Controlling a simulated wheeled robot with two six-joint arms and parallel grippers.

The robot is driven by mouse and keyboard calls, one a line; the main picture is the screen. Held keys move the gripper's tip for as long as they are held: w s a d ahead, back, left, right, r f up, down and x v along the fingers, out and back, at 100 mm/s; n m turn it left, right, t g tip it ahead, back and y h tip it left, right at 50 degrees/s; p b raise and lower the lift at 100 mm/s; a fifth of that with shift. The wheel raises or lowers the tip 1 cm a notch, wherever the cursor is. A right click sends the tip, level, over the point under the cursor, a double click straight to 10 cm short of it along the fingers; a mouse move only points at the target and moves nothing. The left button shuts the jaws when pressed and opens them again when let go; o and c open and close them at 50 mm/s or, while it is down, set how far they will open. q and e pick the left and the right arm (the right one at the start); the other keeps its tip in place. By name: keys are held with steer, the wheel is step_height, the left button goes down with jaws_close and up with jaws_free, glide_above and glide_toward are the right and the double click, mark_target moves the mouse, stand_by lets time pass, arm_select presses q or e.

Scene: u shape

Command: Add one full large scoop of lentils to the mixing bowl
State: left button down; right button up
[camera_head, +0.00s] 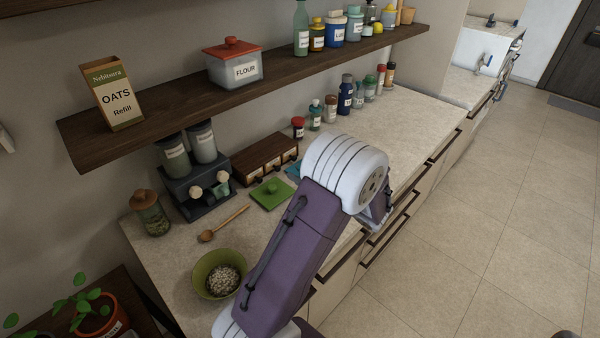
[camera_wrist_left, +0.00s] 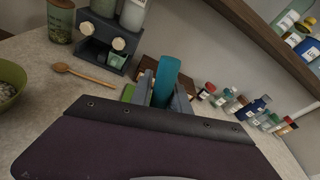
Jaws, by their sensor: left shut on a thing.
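A green bowl (camera_head: 200,277) holding pale grains stands on the counter; its edge shows in the left wrist view (camera_wrist_left: 8,98). My left gripper (camera_wrist_left: 172,98) is shut on a teal scoop-like thing (camera_wrist_left: 166,76), which stands up between its fingers. A teal piece (camera_head: 293,170) shows beside my arm in the head view, where the arm hides the fingers. Two labelled dispenser jars (camera_head: 203,143) sit on a dark dispenser (camera_head: 190,197); I cannot read their labels or tell which holds lentils. My right gripper is not in view.
A shelf (camera_head: 200,98) with labelled containers overhangs the counter. Several small bottles (camera_head: 345,95) line the wall.

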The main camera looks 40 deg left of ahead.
arm_select(q)
step_height(320, 180, down, 5)
steer(key=s+a+b, duration=0.1)
steer(key=s+b, duration=0.1)
steer(key=b, duration=0.1)
steer(key=shift+w+d+r+m+y, duration=0.55)
steer(key=shift+w+d+m+y, duration=0.75)
steer(key=shift+w+d, duration=1.1)
step_height(320, 180, up, 13)
steer(key=p, duration=1.2)
steer(key=shift+w, duration=0.35)
steer(key=shift+a, duration=0.1)
